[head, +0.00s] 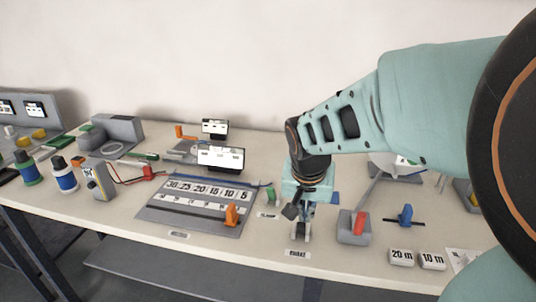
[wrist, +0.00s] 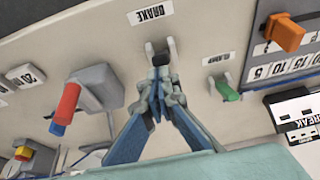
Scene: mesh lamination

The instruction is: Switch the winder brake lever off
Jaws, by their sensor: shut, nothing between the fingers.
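The winder brake lever has a dark knob (wrist: 161,58) in the wrist view. It sits at a small grey bracket (wrist: 150,46) beside the BRAKE label (wrist: 150,14). In the head view the bracket (head: 300,234) stands near the table's front edge, behind its label (head: 298,254). My gripper (wrist: 158,82) is shut with nothing between its fingers. Its tips are right by the knob in the wrist view; I cannot tell if they touch it. In the head view my gripper (head: 302,214) points down above the bracket and partly hides the lever.
A green clamp lever (wrist: 228,92) stands on one side of the brake. A grey box with a red lever (head: 361,222) stands on the other, then a blue lever (head: 405,214). A scale board with an orange slider (head: 232,215) lies to the left.

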